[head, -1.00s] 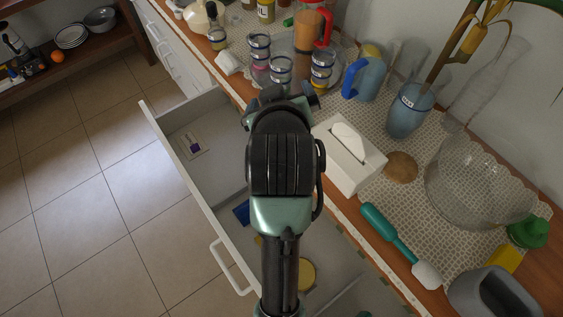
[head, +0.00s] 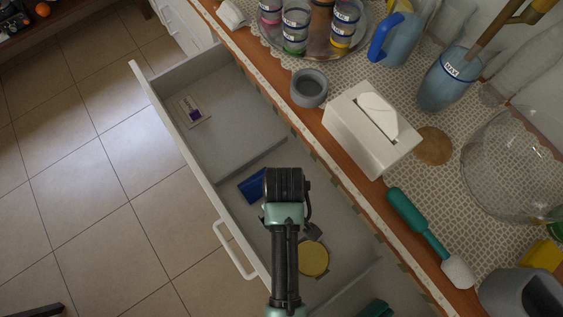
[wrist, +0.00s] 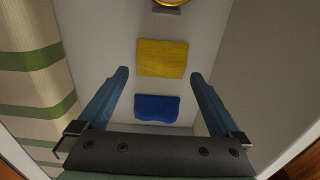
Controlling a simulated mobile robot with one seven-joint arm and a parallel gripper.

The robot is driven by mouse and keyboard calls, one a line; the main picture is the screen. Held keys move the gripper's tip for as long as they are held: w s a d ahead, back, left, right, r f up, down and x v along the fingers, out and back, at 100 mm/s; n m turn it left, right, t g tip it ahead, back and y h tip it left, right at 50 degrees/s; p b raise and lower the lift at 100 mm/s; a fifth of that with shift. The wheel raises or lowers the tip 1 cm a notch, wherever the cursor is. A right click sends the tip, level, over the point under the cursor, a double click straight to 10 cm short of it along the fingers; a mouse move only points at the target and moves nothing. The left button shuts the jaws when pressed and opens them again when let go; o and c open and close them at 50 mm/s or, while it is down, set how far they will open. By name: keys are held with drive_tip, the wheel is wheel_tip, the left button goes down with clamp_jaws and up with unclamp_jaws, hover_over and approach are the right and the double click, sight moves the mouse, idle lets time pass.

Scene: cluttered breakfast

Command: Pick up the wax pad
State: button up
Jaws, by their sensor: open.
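In the wrist view a yellow textured pad (wrist: 162,58) lies flat on the drawer floor, likely the wax pad, though no label shows. A blue pad (wrist: 157,108) lies beside it, nearer my gripper's base; it also shows in the head view (head: 251,186). My gripper (wrist: 159,77) is open and empty, its fingertips spread on either side of the line of the two pads, apparently above them. In the head view my arm hides the yellow pad and my fingers.
The open drawer (head: 229,130) has divider walls and also holds a round yellow lid-like thing (head: 313,259) and a small card (head: 192,112). Above it, the counter carries a tissue box (head: 350,140), grey ring-shaped cup (head: 309,88) and green-handled spatula (head: 420,225).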

drive_tip(key=f+b, duration=0.1)
drive_tip(key=f, duration=0.4)
drive_tip(key=shift+a+f, duration=0.15)
drive_tip(key=shift+a, duration=0.05)
drive_tip(key=c, duration=1.3)
